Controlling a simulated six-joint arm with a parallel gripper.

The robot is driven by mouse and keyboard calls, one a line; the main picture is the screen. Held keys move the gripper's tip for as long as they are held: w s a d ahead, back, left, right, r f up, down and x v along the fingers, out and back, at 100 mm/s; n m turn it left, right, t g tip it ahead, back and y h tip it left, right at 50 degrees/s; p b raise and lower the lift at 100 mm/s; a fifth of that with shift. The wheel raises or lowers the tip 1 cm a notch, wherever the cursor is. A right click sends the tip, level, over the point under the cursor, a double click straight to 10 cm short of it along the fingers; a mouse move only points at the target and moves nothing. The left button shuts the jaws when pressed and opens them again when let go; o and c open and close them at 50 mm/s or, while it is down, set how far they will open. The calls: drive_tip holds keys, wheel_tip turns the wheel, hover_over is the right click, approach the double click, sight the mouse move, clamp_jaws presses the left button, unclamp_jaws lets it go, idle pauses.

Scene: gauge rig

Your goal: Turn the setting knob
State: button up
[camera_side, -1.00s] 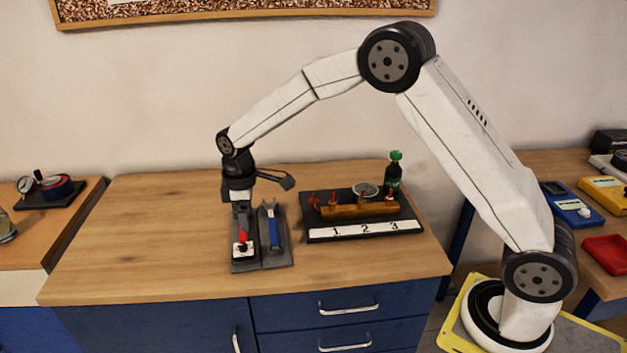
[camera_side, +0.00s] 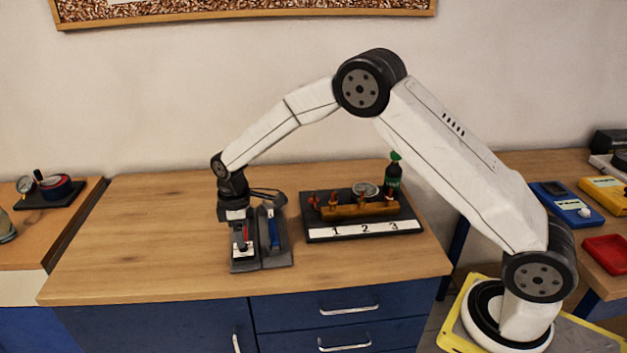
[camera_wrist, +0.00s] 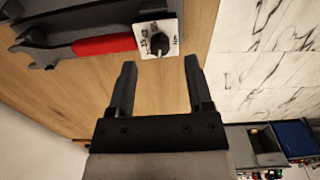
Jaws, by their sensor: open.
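The setting knob (camera_wrist: 160,45) is a small black knob with a pale pointer mark, on a white marked plate (camera_wrist: 171,32) at the end of a red-handled tool (camera_wrist: 105,45). My gripper (camera_wrist: 160,64) is open and empty in the wrist view. Its two fingertips are spread to either side of the knob's line, a little short of the knob in the picture.
A blue-handled tool (camera_side: 274,232) lies just right of the red handle. Further right is a dark board with a brass manifold (camera_side: 360,210), a label strip 1 2 3 (camera_side: 365,229) and a green-capped bottle (camera_side: 393,180). The bench (camera_side: 130,240) is clear at left.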

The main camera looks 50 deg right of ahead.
drive_tip(key=shift+f, duration=1.55)
drive_tip(key=shift+c, duration=0.3)
clamp_jaws()
